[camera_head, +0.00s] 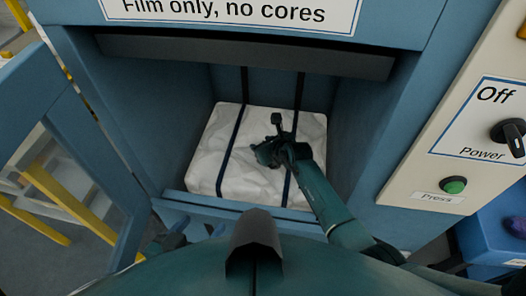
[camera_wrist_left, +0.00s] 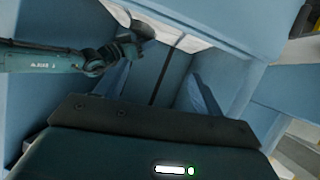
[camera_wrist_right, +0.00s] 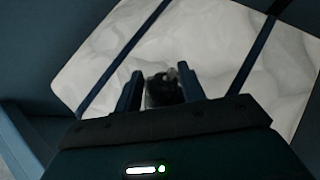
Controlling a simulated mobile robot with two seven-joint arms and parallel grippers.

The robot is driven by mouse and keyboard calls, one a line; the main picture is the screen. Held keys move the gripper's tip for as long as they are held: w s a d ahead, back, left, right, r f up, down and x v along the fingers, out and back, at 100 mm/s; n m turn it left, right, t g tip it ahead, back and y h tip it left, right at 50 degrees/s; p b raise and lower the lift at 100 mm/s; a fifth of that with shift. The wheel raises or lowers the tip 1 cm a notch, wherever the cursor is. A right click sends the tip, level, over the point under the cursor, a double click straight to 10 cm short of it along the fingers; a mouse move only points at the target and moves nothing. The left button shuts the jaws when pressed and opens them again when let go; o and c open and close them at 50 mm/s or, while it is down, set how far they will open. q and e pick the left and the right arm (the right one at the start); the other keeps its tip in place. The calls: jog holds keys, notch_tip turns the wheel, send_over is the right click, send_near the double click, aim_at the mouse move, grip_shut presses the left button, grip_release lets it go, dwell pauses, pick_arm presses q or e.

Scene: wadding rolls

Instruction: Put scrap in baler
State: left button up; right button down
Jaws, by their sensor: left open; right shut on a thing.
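The baler (camera_head: 354,140) stands open in front of me, its sign reading "Film only, no cores". A pale film bale (camera_head: 215,150) with dark straps lies in its chamber. My right gripper (camera_head: 276,125) is inside the chamber, over the bale. In the right wrist view (camera_wrist_right: 160,72) it is shut on a small dark thing (camera_wrist_right: 164,92), which is too dark to identify. The bale (camera_wrist_right: 205,40) shows behind it. My left gripper (camera_wrist_left: 158,75) is open with nothing between its fingers, low in front of the baler; I cannot make it out clearly in the head view.
The blue door (camera_head: 95,150) is swung open at the left, with yellow rails (camera_head: 70,200) beyond. At the right, a panel carries a power switch (camera_head: 509,131) near "Off" and a green Press button (camera_head: 454,185). A blue bin (camera_head: 490,235) holding something purple stands below it.

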jog(key=shift+f+b, duration=0.3)
jog(key=shift+f, duration=0.55)
pick_arm(q)
jog(key=shift+s+a+r, duration=0.2)
jog(key=shift+a, duration=0.1)
pick_arm(e)
jog(key=shift+r, duration=0.15)
jog(key=c, duration=0.8)
grip_release()
jog(key=shift+f, duration=0.2)
jog(key=shift+c, duration=0.2)
jog(key=shift+r, duration=0.15)
